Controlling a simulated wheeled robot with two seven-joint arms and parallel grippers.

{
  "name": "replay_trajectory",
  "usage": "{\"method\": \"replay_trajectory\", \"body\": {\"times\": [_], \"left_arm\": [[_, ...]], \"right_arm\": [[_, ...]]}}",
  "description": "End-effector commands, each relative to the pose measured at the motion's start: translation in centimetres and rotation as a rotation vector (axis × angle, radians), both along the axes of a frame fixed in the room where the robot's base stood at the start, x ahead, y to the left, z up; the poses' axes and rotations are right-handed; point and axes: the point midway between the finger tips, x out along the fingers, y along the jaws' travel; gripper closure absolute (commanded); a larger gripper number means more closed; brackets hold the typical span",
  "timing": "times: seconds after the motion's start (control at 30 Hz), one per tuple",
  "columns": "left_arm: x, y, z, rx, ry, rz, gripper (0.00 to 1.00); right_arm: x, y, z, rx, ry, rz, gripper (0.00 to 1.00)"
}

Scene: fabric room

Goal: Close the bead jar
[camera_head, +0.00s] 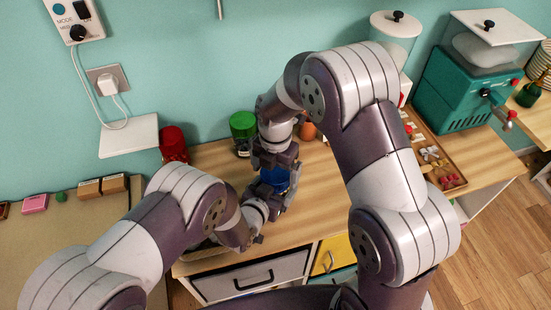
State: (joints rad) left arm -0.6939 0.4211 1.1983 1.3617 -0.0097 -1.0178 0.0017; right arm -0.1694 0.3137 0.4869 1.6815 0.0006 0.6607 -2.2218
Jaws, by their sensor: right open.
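A blue jar-like thing (276,178), probably the bead jar, stands at the middle of the wooden counter. My two grippers hide most of it, so its lid and contents cannot be made out. My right gripper (275,161) points down right over its top, with the jaws open; whether it touches is unclear. My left gripper (282,194) is low at the front of the blue thing, close against it. Its fingers are too hidden to tell whether they grip.
A green jar (243,132) and a red jar (173,144) stand behind, near the wall. A tray of small parts (436,162), a lidded white canister (396,34) and a teal machine (461,88) are at the right.

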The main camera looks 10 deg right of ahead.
Motion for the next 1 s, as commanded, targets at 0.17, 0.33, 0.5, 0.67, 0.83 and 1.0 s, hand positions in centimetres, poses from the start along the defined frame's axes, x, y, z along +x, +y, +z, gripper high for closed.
{"method": "replay_trajectory", "body": {"times": [0.17, 0.33, 0.5, 0.67, 0.83, 1.0], "left_arm": [[0.02, -0.02, 0.04, -0.001, -0.001, 0.000, 0.97], [0.02, -0.02, 0.03, -0.001, -0.001, 0.000, 0.97], [0.02, -0.02, 0.03, -0.001, -0.001, 0.000, 0.97], [0.02, -0.01, 0.02, -0.001, -0.001, 0.000, 0.97], [0.01, -0.02, 0.02, -0.001, -0.001, 0.000, 0.97], [0.01, -0.02, 0.02, -0.001, -0.001, 0.000, 0.97]], "right_arm": [[-0.02, 0.00, -0.94, 0.000, 0.000, 0.000, 0.00], [0.00, 0.00, -1.01, 0.000, -0.001, 0.000, 0.00], [0.00, 0.00, -0.99, 0.001, -0.001, 0.000, 0.29], [0.00, 0.00, -0.98, 0.001, -0.001, 0.000, 0.56], [0.00, 0.00, -0.98, 0.001, -0.001, -0.072, 0.56], [0.01, 0.01, -0.99, 0.000, -0.001, -0.436, 0.57]]}}
